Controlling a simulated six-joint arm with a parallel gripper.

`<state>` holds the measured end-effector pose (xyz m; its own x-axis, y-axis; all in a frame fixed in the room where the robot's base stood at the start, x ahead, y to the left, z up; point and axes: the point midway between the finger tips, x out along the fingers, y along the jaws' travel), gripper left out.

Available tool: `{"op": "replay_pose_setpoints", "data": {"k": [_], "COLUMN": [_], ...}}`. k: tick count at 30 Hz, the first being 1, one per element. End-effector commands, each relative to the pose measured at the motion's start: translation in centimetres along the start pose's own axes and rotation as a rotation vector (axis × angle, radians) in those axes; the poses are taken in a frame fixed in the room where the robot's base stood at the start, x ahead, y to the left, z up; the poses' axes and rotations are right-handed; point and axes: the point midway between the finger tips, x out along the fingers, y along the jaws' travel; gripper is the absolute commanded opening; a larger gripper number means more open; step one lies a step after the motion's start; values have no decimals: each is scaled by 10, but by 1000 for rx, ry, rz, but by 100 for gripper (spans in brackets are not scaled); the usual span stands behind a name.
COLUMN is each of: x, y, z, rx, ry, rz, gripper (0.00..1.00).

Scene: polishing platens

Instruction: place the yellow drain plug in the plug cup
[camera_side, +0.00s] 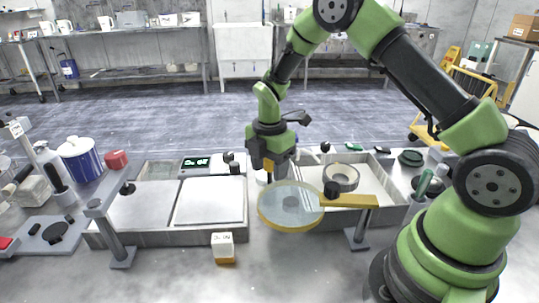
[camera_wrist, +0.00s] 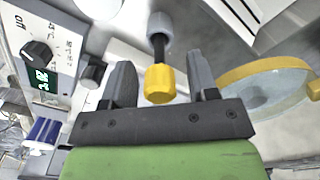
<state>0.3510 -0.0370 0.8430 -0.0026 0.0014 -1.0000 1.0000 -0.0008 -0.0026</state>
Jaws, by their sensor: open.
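The yellow drain plug (camera_wrist: 159,84) shows in the wrist view, upright in the picture between my two dark fingers, with gaps on both sides. A dark stem joins it to a grey rounded end (camera_wrist: 159,27). My gripper (camera_wrist: 162,76) is open around the plug and does not appear to touch it. In the side view my gripper (camera_side: 268,172) points down behind the round yellow-rimmed disc, and a bit of yellow shows at its jaws. I cannot make out the plug cup for certain in either view.
The yellow-rimmed disc (camera_side: 290,207) on its arm stands close in front of my gripper; its rim also shows in the wrist view (camera_wrist: 250,70). A basin with a ring (camera_side: 341,177) lies to the right, pale square plates (camera_side: 209,202) to the left. A control box (camera_wrist: 38,50) stands nearby.

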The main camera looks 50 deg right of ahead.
Motion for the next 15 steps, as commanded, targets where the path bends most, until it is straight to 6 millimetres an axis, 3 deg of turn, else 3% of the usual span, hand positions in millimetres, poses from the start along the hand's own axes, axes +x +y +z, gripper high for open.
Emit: {"op": "replay_pose_setpoints", "data": {"k": [5, 15], "x": [-27, -98], "y": [1, 1], "z": [0, 0], "rx": [0, -1], "ry": [0, 0], "rz": [7, 7], "gripper": [54, 54]}}
